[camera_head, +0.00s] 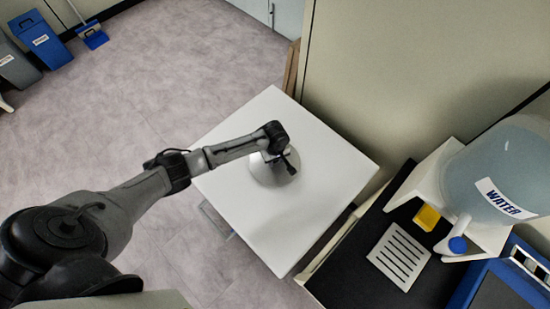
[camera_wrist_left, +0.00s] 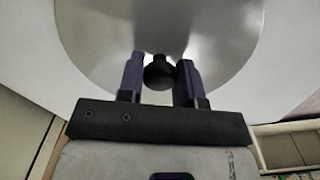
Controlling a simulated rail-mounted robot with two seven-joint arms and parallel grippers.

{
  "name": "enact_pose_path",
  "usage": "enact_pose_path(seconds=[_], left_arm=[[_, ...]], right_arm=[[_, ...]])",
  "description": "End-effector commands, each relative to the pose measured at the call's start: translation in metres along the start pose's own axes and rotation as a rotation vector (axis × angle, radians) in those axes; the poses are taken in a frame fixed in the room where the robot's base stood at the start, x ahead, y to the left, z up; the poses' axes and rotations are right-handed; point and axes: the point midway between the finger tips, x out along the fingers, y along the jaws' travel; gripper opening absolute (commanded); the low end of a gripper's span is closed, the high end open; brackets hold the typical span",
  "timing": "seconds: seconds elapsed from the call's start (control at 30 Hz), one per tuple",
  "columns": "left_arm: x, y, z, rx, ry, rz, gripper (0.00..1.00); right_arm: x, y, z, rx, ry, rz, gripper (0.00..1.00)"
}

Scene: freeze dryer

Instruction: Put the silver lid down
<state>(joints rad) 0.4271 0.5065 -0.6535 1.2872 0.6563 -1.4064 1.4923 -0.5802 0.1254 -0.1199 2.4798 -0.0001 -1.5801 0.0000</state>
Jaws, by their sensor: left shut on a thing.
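The silver lid (camera_head: 264,175) is a round grey disc over the white table top, left of its middle. In the left wrist view the lid (camera_wrist_left: 110,45) fills the upper middle, with a dark round knob (camera_wrist_left: 160,75). My left gripper (camera_head: 289,163) is above the lid, and in the wrist view its two fingers (camera_wrist_left: 160,80) stand on either side of the knob, shut on it. The lid's underside is hidden, and I cannot tell whether it touches the table. My right gripper is not in view.
The white table (camera_head: 310,220) is bare around the lid. To its right, a black counter (camera_head: 355,277) bears a slotted white plate (camera_head: 399,256), a yellow block (camera_head: 427,217) and a large water bottle (camera_head: 500,160). A beige wall or cabinet (camera_head: 390,60) stands behind the table.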

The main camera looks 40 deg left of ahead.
Motion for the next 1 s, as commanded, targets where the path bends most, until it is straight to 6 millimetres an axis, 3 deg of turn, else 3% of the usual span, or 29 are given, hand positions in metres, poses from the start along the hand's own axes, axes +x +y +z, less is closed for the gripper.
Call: enact_pose_path(seconds=[0.2,0.23,0.47,0.77,1.0], left_arm=[[0.003,0.0,0.0,-0.001,-0.001,0.001,0.05],[0.003,0.0,0.0,0.0,-0.001,0.0,0.35],[0.003,0.0,0.0,0.0,0.0,0.0,0.57],[0.0,0.0,0.0,0.0,0.001,0.0,0.58],[-0.033,0.001,0.0,0.001,0.0,0.003,0.58]], right_arm=[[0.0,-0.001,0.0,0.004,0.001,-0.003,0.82],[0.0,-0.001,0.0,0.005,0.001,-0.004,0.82],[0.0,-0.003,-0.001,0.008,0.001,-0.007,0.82],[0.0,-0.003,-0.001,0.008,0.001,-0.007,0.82],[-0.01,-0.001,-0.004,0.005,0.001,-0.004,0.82]])
